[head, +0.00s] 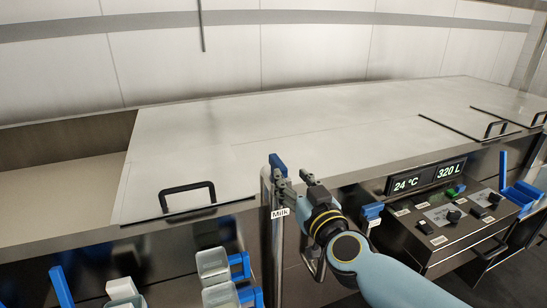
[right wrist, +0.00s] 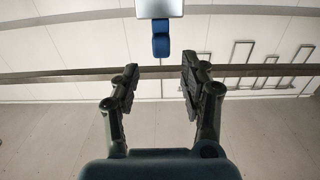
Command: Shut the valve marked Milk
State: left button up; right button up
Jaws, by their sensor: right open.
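The valve marked Milk has a blue handle (head: 277,163) on top of an upright steel pipe (head: 278,250) at the counter's front edge. A white label reading Milk (head: 279,213) is on it. The blue handle also shows in the right wrist view (right wrist: 161,42), at the upper middle below a pale metal part. My right gripper (head: 294,182) is open and empty, close beside the handle on its right in the head view. In the right wrist view its fingers (right wrist: 160,68) are spread, with the handle ahead, between their lines and apart from them. My left gripper is not in view.
A steel lid with a black handle (head: 188,189) lies to the left. A control panel reading 24 °C and 320 L (head: 426,178) stands right, with a second blue handle (head: 372,211) beside it. Clear containers (head: 213,264) hang below left. The steel top (head: 300,125) is clear.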

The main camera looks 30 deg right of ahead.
aim_at(278, 160)
jog(key=b+x, duration=0.1)
jog(key=x, duration=0.6)
jog(key=shift+w, duration=0.4)
jog(key=shift+w+d, duration=0.1)
jog(key=shift+w, duration=0.4)
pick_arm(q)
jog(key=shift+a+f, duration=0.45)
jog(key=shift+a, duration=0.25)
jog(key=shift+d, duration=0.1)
pick_arm(e)
jog(key=shift+c, duration=1.1)
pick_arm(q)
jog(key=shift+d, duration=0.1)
pick_arm(e)
grip_shut()
